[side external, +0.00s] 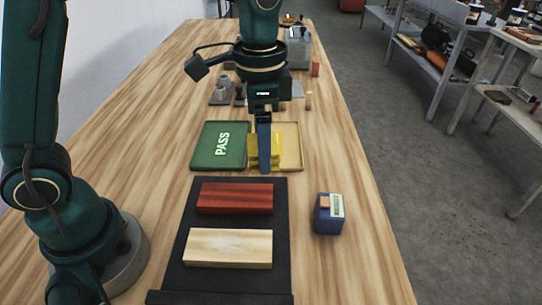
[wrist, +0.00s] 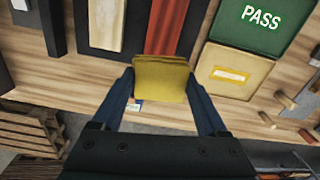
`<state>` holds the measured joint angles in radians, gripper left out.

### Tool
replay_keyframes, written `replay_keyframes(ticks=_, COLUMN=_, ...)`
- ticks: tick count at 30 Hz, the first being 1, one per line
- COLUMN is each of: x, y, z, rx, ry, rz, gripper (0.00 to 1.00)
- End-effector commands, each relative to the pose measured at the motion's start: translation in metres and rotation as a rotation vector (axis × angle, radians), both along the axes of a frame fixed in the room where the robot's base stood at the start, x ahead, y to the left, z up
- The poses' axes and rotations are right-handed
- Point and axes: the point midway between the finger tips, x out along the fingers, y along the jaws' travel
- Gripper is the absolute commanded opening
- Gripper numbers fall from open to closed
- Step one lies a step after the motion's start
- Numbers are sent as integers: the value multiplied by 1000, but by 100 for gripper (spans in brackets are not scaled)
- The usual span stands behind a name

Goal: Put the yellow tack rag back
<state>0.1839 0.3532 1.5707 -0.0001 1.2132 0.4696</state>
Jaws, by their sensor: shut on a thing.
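The yellow tack rag (wrist: 161,78) is a folded pad held between the two fingers of my gripper (wrist: 160,90). In the side view, the rag (side external: 254,153) shows around my gripper's fingertips (side external: 264,155), in front of the cream tray (side external: 291,140) and close to the green PASS tray (side external: 215,150). In the wrist view the cream tray (wrist: 240,90) lies to the right of the rag and has a yellow-edged label (wrist: 230,74) in it. The rag covers part of the wrist view; I cannot tell its height above the table.
Grey fixtures (side external: 220,92) stand behind the trays. Bare wood lies along the table's right side.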

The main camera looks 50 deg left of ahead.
Motion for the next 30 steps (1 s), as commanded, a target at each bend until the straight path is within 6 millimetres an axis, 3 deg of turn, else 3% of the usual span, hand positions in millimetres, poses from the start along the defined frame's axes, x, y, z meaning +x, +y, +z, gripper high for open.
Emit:
replay_keyframes(ticks=6, x=16, y=-42, z=5, rx=-2, ry=-7, rz=-43, gripper=24)
replay_keyframes(ticks=13, x=17, y=-78, z=-3, rx=-3, ry=-4, rz=-121, gripper=24)
replay_keyframes(ticks=17, x=9, y=-96, z=-14, rx=1, ry=6, rz=-138, gripper=24)
replay_keyframes(ticks=30, x=-15, y=-179, z=-67, rx=1, ry=3, rz=-136, gripper=24)
